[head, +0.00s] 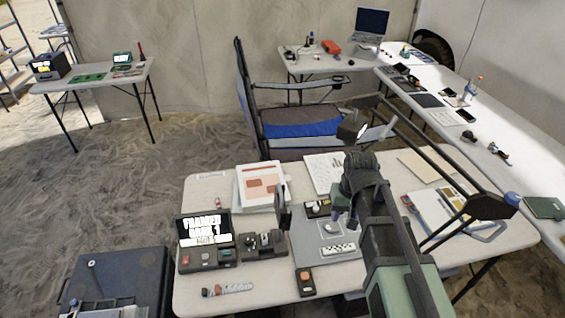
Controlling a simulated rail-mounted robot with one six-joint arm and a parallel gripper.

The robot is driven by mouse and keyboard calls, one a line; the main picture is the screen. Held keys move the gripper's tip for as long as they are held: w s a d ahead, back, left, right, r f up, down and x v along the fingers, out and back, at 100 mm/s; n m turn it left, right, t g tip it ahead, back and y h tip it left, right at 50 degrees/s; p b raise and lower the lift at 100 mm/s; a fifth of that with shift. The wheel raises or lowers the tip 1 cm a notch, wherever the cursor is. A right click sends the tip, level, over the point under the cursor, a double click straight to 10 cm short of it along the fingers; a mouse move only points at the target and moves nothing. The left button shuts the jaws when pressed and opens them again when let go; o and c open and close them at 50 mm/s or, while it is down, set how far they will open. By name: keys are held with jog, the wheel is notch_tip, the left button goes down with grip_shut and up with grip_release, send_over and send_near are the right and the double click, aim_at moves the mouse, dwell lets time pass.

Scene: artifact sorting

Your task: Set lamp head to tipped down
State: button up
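The desk lamp has long black double arms (440,143) that rise from a joint at the right of the near table and slant up to the left. Its small dark lamp head (352,129) is at their upper left end, above the table's back edge, with a pale patch showing on it. The exact tilt of the head is hard to tell at this size. My arm reaches up from the lower right, and its dark end, with my gripper (343,207), is below the lamp head in the picture and apart from it. The fingers are too small and partly hidden to read.
The near table (190,297) holds a lit screen console (205,240), papers (262,185), a grey mat (330,262) with small parts, and a clipboard (440,212). A folding chair (300,122) stands behind it. A long table (480,125) runs along the right.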

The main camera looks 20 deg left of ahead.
jog(key=n+y+p, duration=0.1)
jog(key=n+p, duration=0.1)
jog(key=p, duration=0.2)
send_near(281, 191)
jog(key=d+r, duration=0.3)
jog(key=shift+g+y, duration=0.4)
jog(key=shift+g, duration=0.1)
jog(key=b+x, duration=0.4)
jog(key=w+a+b+x, duration=0.1)
jog(key=b+x, duration=0.6)
jog(key=x, duration=0.1)
jog(key=shift+w+a+b, duration=0.2)
jog(key=shift+a+b, duration=0.05)
jog(key=shift+b, duration=0.15)
jog(key=shift+r, duration=0.1)
jog(key=shift+c, duration=0.3)
grip_shut()
